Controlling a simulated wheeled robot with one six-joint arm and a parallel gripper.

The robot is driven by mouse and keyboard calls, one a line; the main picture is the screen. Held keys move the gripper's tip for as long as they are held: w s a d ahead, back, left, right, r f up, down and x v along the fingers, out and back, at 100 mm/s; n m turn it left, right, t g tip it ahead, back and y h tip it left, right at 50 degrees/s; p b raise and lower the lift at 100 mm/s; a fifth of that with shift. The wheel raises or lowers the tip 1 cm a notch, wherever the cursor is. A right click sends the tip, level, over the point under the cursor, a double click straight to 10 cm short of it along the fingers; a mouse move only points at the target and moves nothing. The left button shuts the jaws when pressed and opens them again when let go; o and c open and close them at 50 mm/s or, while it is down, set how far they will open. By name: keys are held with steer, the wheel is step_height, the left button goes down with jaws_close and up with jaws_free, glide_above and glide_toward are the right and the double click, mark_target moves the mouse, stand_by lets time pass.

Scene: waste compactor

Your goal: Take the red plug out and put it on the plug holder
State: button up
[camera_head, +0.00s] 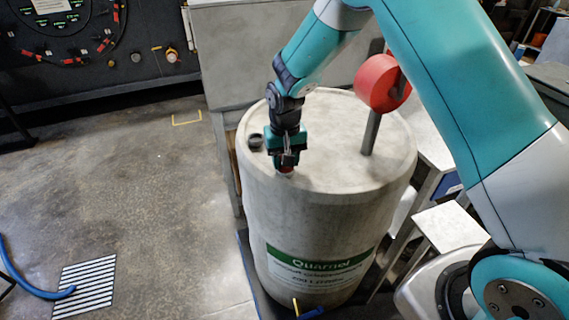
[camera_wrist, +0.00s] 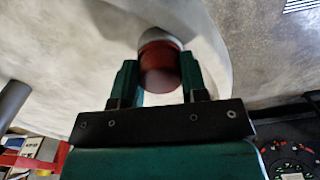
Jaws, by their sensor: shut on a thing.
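My gripper (camera_head: 287,163) points down over the near left part of the grey drum's top (camera_head: 325,170). I cannot tell whether the plug is still seated in the drum. A small dark round fitting (camera_head: 255,142) stands on the drum top just left of my gripper. I cannot clearly identify the plug holder.
A grey post with a red round head (camera_head: 382,83) rises near the drum top's right side, close to my arm. A grey cabinet (camera_head: 240,45) stands behind the drum. A blue hose (camera_head: 30,285) and a striped floor grate (camera_head: 85,287) lie left; the floor between is clear.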

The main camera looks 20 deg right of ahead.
stand_by(0.3)
steer(key=n, duration=0.4)
steer(key=shift+n, duration=0.8)
steer(key=n, duration=0.3)
steer(key=shift+n, duration=1.1)
steer(key=n, duration=0.5)
